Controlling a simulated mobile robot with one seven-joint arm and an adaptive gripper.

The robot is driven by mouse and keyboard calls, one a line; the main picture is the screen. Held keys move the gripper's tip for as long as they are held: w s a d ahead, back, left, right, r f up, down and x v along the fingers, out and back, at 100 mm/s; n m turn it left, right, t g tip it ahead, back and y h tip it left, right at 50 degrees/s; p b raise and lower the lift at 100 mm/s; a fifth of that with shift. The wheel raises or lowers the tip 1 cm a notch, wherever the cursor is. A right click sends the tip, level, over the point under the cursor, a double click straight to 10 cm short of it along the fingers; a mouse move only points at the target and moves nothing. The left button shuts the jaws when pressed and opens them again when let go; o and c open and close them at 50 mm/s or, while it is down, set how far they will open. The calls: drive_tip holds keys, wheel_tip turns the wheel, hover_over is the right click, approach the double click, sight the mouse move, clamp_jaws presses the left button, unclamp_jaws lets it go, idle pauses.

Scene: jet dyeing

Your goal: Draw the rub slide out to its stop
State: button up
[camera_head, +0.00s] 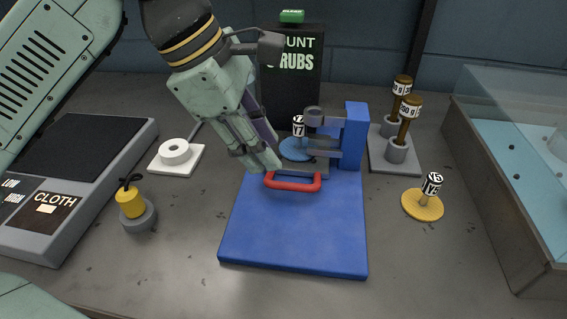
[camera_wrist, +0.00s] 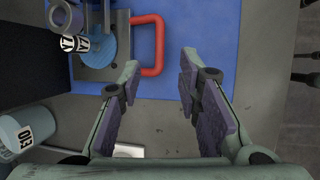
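The rub slide has a red U-shaped handle (camera_head: 293,187) at the front of its grey plate, over the blue base (camera_head: 295,235). The handle also shows in the wrist view (camera_wrist: 158,45), just beyond my fingertips. A blue disc (camera_head: 291,150) with a black-and-white numbered peg is at the slide. A blue upright (camera_head: 353,135) with grey arms stands at the back right of the base. My gripper (camera_head: 264,164) is close to the left end of the handle. In the wrist view its purple-padded fingers (camera_wrist: 160,75) are apart with nothing between them. Contact with the handle cannot be told.
A black rub-count box (camera_head: 292,90) stands behind. A cloth scale (camera_head: 70,180), a white roll (camera_head: 175,152) and a yellow-topped weight (camera_head: 132,203) are left. Right are weights on a stand (camera_head: 378,160), a yellow disc (camera_head: 421,206) and a clear-walled tank (camera_head: 490,185). Bench front is clear.

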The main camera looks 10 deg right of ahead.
sight(291, 184)
drive_tip(key=p+x, duration=0.1)
drive_tip(key=x, duration=0.7)
drive_tip(key=shift+w, duration=0.1)
clamp_jaws()
idle(0.6)
